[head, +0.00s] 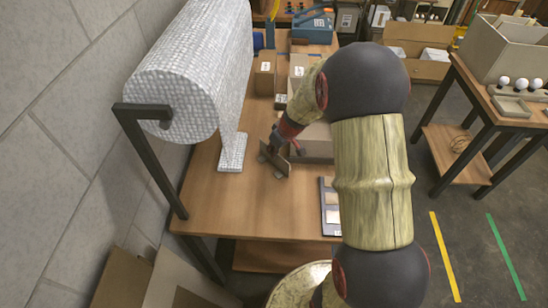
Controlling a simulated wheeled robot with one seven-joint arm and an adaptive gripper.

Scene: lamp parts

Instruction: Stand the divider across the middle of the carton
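My gripper (279,150) is over the wooden table, pointing down, small in the head view. A thin brown panel, which looks like the divider (276,162), is at its fingertips, tilted. The fingers appear closed on it, though the contact is small and partly hidden. A brown carton (317,146) stands just to the right of the gripper. My arm covers the carton's right part, and I cannot see into it. The divider is outside the carton, to its left.
A large roll of bubble wrap (190,75) hangs on a black frame at the left, its loose end on the table (235,205). Small boxes (265,74) and a blue case (312,28) stand farther back. A flat dark tray (330,205) lies at the right edge. The table's front left is clear.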

